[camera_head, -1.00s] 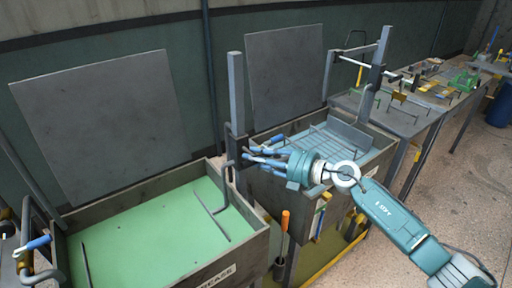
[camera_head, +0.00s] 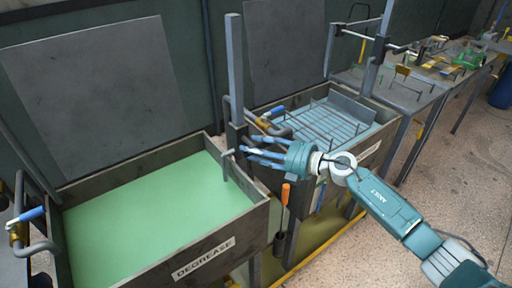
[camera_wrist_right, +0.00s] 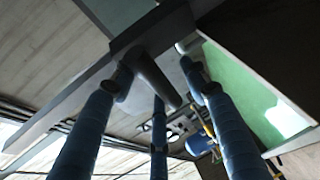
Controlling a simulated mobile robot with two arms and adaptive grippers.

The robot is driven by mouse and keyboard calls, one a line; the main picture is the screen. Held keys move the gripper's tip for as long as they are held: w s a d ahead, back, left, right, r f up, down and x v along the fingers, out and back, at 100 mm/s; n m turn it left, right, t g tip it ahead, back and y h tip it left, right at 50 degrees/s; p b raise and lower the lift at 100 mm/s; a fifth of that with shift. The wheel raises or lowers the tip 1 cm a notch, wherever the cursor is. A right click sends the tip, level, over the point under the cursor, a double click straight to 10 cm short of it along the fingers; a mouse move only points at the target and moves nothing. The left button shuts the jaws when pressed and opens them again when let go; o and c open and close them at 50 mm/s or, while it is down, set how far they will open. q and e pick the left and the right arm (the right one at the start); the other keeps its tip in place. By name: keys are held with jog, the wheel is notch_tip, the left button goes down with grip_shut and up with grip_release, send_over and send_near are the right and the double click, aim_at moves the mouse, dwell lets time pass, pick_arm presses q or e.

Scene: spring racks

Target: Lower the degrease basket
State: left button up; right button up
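The degrease tank (camera_head: 215,254), labelled DEGREASE, holds green liquid (camera_head: 150,220). No basket shows above the liquid; a grey bent rod (camera_head: 226,165) stands at the tank's right wall. A tall grey post (camera_head: 235,75) rises behind that corner, with a dark slide block low on it. My right gripper (camera_head: 249,150) is beside this block and rod, its blue fingers pointing left. In the right wrist view the fingers (camera_wrist_right: 160,100) are spread around a dark grey bar and stub, with no clear grip on them. My left gripper is not in view.
A second tank with a wire rack (camera_head: 320,125) stands to the right. A blue-handled lever (camera_head: 32,214) is at the far left. An orange-handled tool (camera_head: 285,195) hangs between the tanks. A bench with parts (camera_head: 425,85) is farther right, beside open floor.

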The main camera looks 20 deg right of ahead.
jog(key=shift+s+a+f, duration=0.1)
jog(key=shift+s+f, duration=0.05)
jog(key=shift+s, duration=0.05)
jog(key=v, duration=1.1)
jog(key=shift+s+d+r, duration=0.2)
jog(key=shift+d+r, duration=0.1)
jog(key=shift+r, duration=0.05)
